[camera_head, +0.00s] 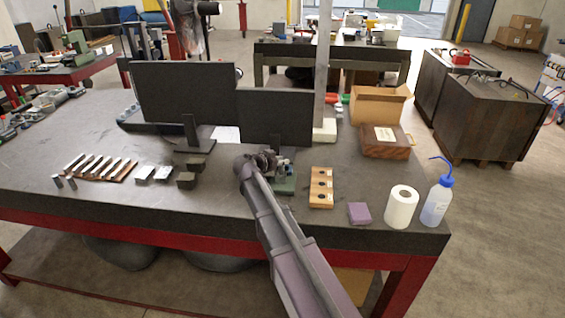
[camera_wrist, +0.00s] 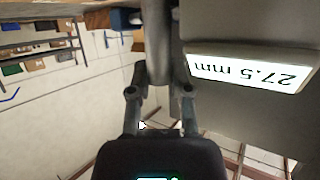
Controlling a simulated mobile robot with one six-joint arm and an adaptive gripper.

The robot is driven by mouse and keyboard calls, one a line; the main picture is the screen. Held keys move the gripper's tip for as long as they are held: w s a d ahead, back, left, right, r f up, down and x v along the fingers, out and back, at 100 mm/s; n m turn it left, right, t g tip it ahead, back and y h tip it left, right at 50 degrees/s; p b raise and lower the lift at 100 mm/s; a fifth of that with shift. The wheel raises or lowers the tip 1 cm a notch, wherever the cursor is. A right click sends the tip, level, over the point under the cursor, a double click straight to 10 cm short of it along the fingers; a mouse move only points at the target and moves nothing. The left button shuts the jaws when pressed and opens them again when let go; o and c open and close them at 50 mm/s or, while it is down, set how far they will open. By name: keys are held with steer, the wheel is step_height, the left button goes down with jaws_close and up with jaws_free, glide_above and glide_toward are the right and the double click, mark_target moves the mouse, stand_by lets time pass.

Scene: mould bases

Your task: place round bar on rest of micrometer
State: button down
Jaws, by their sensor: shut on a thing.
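My gripper (camera_head: 265,160) is at the bench in the middle of the head view, beside the green-grey micrometer (camera_head: 286,185), overlapping part of it. In the wrist view my gripper (camera_wrist: 160,88) has its fingers closed on the grey round bar (camera_wrist: 163,45), which shows as a smooth cylinder between them. The micrometer's display (camera_wrist: 245,72) reads 27.5 mm, upside down in the wrist view, just right of the bar. The bar is hidden by my gripper in the head view. I cannot tell whether the bar touches the rest.
A wooden block with three holes (camera_head: 321,188) stands right of the micrometer, near a purple box (camera_head: 359,213), paper roll (camera_head: 401,207) and wash bottle (camera_head: 437,200). Dark monitors (camera_head: 275,118) stand behind. Two small cylinders (camera_head: 64,183) and grey blocks (camera_head: 187,180) lie left.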

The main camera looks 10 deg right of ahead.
steer(key=shift+f, duration=0.2)
steer(key=c, duration=0.6)
jaws_free()
steer(key=shift+o, duration=0.2)
steer(key=shift+r, duration=0.25)
steer(key=shift+s+a+r, duration=0.1)
steer(key=shift+s+a, duration=0.05)
steer(key=shift+a, duration=0.05)
steer(key=p+v, duration=0.4)
steer(key=v, duration=0.7)
steer(key=shift+s+a+p, duration=0.15)
steer(key=shift+p, duration=0.15)
steer(key=shift+r, duration=0.1)
